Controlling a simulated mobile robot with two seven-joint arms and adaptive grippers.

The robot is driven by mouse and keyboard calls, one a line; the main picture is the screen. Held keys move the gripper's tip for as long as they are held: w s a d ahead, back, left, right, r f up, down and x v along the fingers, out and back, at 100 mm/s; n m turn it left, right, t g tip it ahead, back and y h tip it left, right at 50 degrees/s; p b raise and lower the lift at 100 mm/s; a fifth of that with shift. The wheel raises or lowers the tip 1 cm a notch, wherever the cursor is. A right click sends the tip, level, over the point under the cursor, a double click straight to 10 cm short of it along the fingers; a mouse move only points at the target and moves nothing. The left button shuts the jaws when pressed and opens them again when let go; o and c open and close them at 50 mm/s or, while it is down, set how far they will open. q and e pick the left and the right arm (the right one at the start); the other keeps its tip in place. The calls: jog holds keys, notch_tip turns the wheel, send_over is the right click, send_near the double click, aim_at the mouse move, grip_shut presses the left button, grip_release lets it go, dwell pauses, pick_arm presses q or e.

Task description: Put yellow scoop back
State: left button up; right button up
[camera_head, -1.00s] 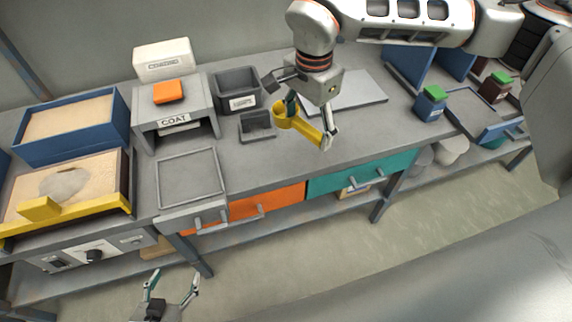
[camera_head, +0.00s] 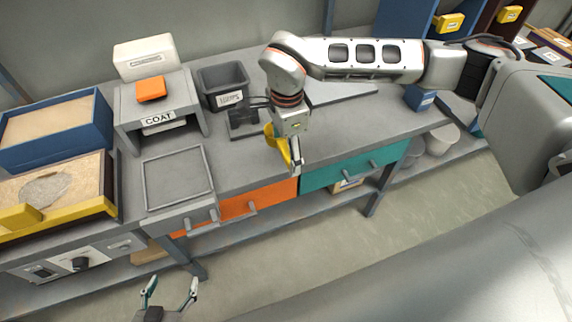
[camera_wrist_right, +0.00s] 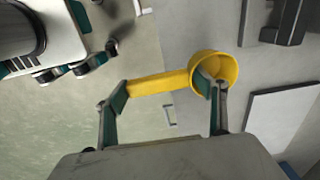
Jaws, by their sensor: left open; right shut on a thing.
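The yellow scoop (camera_head: 284,151) is held in my right gripper (camera_head: 294,160), above the bench near its front edge, above the orange and teal drawers. The gripper and arm partly hide it in the head view. In the right wrist view, the scoop's round cup (camera_wrist_right: 232,70) is at the right finger and its handle (camera_wrist_right: 158,84) runs to the left finger. My right gripper (camera_wrist_right: 163,97) is shut on the scoop. A small dark grey holder (camera_head: 240,122) sits on the bench just left of it. My left gripper (camera_head: 168,294) is open and empty at the bottom, off the bench.
A grey lumps bin (camera_head: 222,86) stands behind the small holder. The COAT stand (camera_head: 160,117) bears an orange block (camera_head: 151,89). An empty grey tray (camera_head: 178,179) lies in front of it. Sand trays stand at left. A flat pale plate (camera_head: 340,91) lies behind the right arm.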

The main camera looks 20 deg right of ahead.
aim_at(287, 152)
jog(key=shift+f, duration=3.05)
jog(key=shift+f, duration=0.1)
jog(key=o, duration=1.1)
notch_tip(287, 152, up, 12)
jog(key=shift+s+r, duration=0.1)
